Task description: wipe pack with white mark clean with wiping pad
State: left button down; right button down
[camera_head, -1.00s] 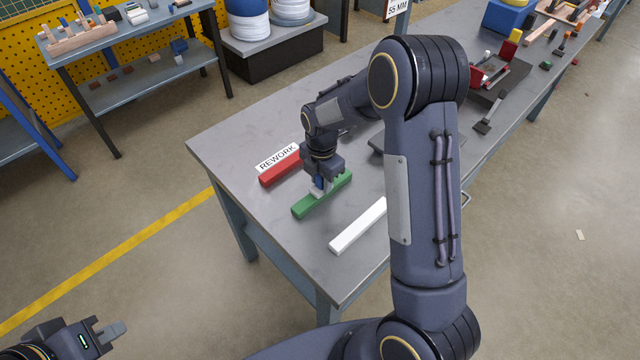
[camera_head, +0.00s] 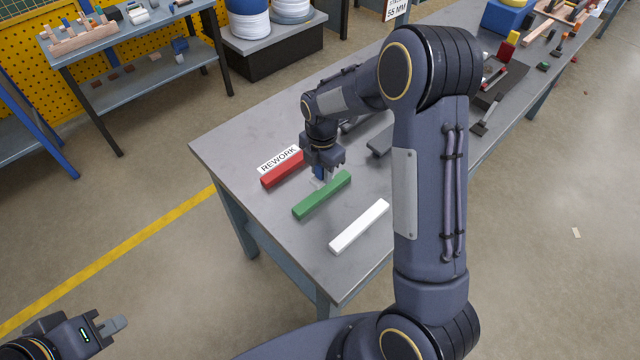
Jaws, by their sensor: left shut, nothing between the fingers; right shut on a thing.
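A green bar (camera_head: 323,196), a red bar (camera_head: 282,170) and a white bar (camera_head: 359,227) lie apart on the table. I cannot make out a white mark on the green bar; its back-left side is partly hidden. My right gripper (camera_head: 322,170) is shut on a small blue piece with a pale underside, which looks like the wiping pad (camera_head: 318,174). It is at the back-left edge of the green bar, and I cannot tell if it touches it. My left gripper (camera_head: 117,325) is shut and empty, low at the left, away from the table.
The grey table (camera_head: 235,140) has bare room around the bars. A REWORK label (camera_head: 279,159) lies by the red bar. A dark flat thing (camera_head: 380,144) is behind the gripper, partly hidden by my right arm. Tools and blocks lie toward the far right end.

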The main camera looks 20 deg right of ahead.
jog(key=shift+r+p, duration=1.6)
jog(key=shift+r, duration=0.9)
